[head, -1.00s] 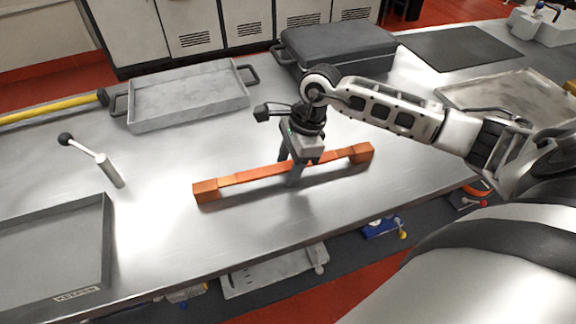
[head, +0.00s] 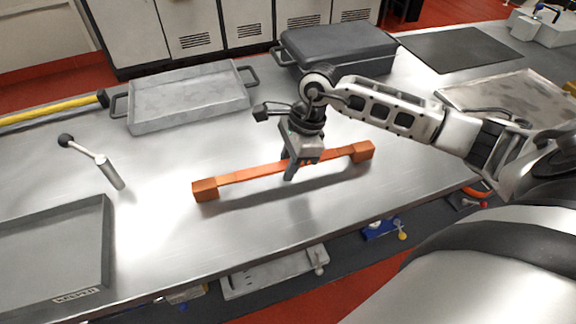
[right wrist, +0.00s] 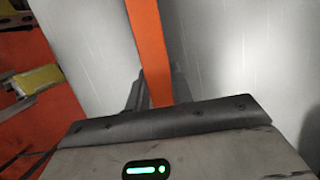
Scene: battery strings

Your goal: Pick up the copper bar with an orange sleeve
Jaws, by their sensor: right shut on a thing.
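The copper bar with an orange sleeve (head: 250,174) has blocky copper-coloured ends and lies across the middle of the head view. My right gripper (head: 290,172) comes down on the bar near its middle and is shut on it. In the right wrist view the orange bar (right wrist: 149,50) runs up from between the fingers, which are partly hidden by the gripper body. My left gripper is not in view.
The metal table (head: 200,245) has free room around the bar. A grey tray with handles (head: 190,118) stands behind, a labelled tray (head: 60,297) at the left front, a dark case (head: 338,60) at the back. A lever with a black knob (head: 110,172) stands at left.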

